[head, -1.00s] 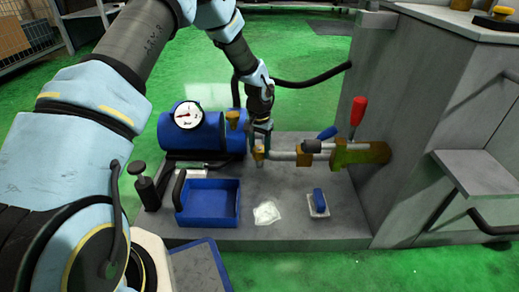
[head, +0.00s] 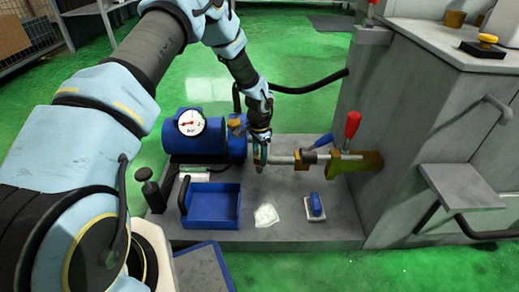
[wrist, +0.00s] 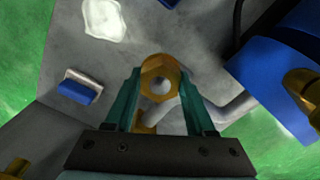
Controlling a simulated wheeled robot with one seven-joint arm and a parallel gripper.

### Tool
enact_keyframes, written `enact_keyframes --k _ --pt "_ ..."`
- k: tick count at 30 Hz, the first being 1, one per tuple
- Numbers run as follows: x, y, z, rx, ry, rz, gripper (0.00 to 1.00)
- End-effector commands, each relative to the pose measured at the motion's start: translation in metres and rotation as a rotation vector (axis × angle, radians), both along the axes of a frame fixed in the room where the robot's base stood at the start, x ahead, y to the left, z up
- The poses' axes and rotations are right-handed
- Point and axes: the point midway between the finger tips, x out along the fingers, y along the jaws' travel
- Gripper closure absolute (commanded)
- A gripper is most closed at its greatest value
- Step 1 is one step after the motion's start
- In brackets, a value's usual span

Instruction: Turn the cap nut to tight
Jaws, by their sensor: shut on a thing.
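The cap nut (wrist: 160,66) is a brass hexagonal piece with a round hole, in the middle of the wrist view. My gripper (wrist: 159,80) has its two teal fingers on opposite sides of it, shut on it. In the head view my gripper (head: 260,160) points down at the left end of a grey pipe (head: 283,160). There the fingers and wrist mostly hide the nut. How tight the nut sits cannot be told.
Right of my gripper are a brass fitting with a blue handle (head: 318,142) and a red lever (head: 352,125). A blue tank with a gauge (head: 190,122) stands close on the left. A blue tray (head: 211,204), white cloth (head: 266,215) and blue-handled brush (head: 316,205) lie in front.

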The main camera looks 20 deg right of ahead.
Motion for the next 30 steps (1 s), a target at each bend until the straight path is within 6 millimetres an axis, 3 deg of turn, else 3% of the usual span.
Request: enact_keyframes --k 15,30 --pt "-0.0002 -0.0008 0.0023 -0.002 0.0 -0.416 1.0" --pt "0.0001 -0.0015 0.0009 -0.003 -0.001 -0.553 1.0"
